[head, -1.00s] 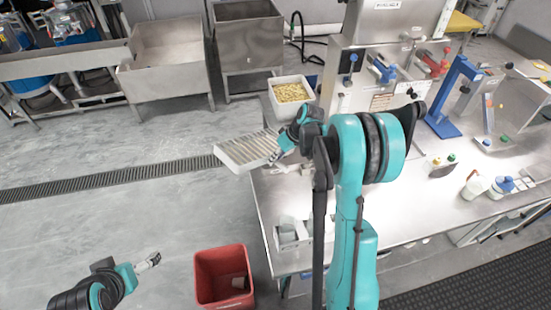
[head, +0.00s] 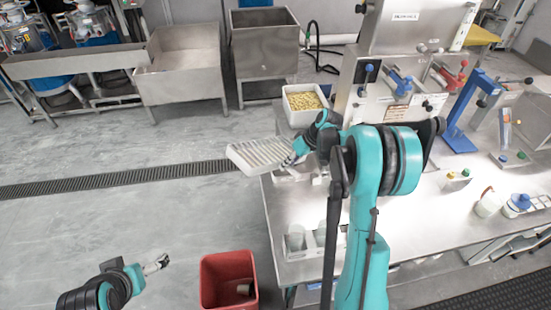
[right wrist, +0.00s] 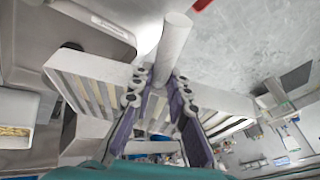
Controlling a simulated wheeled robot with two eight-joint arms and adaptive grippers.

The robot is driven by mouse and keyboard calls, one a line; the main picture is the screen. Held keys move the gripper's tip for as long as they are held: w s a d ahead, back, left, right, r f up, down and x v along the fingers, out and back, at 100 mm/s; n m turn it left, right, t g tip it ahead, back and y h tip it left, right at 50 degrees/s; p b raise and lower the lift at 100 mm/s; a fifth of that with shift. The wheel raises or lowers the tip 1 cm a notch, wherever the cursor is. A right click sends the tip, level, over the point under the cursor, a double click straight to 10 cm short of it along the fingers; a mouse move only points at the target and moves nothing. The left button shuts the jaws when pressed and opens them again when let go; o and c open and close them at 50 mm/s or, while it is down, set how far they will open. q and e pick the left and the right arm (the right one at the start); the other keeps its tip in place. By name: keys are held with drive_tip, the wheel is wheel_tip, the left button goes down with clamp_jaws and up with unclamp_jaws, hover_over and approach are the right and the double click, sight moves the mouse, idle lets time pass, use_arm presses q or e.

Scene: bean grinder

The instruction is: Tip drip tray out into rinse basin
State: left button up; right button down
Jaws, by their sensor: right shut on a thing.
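The drip tray (head: 258,156) is pale with a slatted top. It is held out past the bench's left edge, above the floor, and looks roughly level. My right gripper (head: 296,150) is shut on its right end. In the right wrist view the fingers (right wrist: 160,88) close around a pale round bar (right wrist: 174,38), with the tray's slats (right wrist: 88,90) on both sides. Two steel basins stand at the back, a wide one (head: 158,82) and a deeper one (head: 262,60); I cannot tell which is the rinse basin. My left gripper (head: 156,264) is low at left, its fingers too small to read.
A steel bench (head: 300,215) with a grinder and a white bin of beans (head: 290,115) stands at right. A red bin (head: 225,282) is on the floor.

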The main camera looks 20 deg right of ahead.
drive_tip(key=shift+f+y, duration=0.1)
drive_tip(key=shift+y, duration=0.2)
drive_tip(key=shift+d+r, duration=0.25)
drive_tip(key=shift+r, duration=0.2)
idle(0.5)
drive_tip(key=shift+y+b, duration=0.6)
drive_tip(key=shift+y, duration=0.2)
drive_tip(key=shift+w+r, duration=0.1)
